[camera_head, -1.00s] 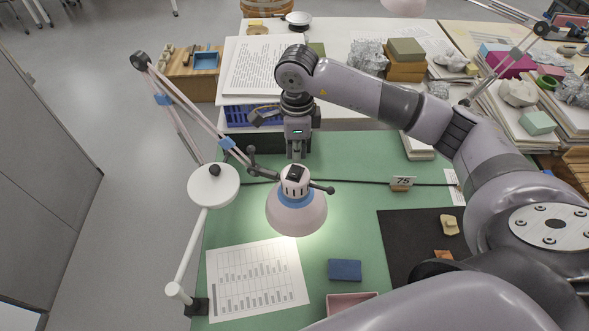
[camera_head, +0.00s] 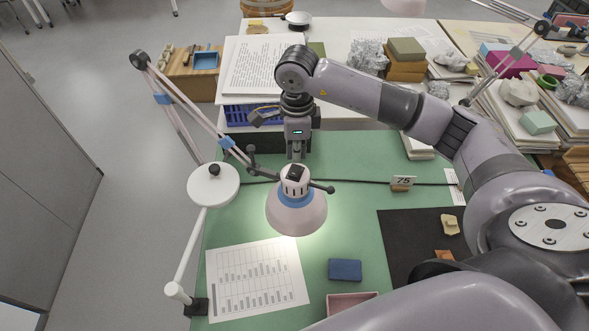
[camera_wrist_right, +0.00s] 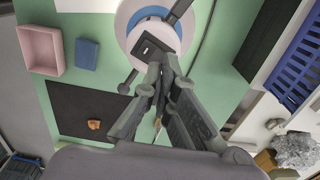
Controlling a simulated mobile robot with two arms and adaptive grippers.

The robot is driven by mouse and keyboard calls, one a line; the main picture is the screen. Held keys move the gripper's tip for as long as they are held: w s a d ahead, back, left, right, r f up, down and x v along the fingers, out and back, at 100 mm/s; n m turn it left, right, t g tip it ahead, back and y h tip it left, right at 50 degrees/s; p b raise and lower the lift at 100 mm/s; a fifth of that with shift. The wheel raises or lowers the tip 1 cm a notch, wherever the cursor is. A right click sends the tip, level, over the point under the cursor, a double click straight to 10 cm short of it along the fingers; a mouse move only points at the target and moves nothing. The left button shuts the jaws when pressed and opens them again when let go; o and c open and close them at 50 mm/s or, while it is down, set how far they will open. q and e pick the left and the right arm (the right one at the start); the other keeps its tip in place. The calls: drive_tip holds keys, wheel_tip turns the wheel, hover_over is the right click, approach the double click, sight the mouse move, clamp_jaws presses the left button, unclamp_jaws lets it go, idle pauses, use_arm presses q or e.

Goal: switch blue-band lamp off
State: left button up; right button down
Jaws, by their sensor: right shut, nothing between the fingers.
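The blue-band lamp (camera_head: 297,208) has a pale pinkish shade with a blue ring and a white cap. It hangs over the green mat, and the mat under it looks bright, so it appears lit. A dark switch (camera_head: 297,173) sits on top of the cap; it also shows in the right wrist view (camera_wrist_right: 152,47). My right gripper (camera_head: 297,158) points down with its fingers shut and empty, right above the switch. In the right wrist view, the fingertips (camera_wrist_right: 162,66) are beside the switch; I cannot tell whether they touch. My left gripper is not in view.
A blue block (camera_head: 344,270), a pink tray (camera_head: 350,300) and a printed sheet (camera_head: 257,278) lie in front.

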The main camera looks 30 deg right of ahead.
sight(296, 167)
drive_tip(key=shift+f+b, duration=1.25)
drive_tip(key=shift+f, duration=0.1)
idle(0.4)
drive_tip(key=shift+r+p, duration=1.8)
drive_tip(key=shift+r, duration=1.75)
drive_tip(key=shift+f, duration=0.1)
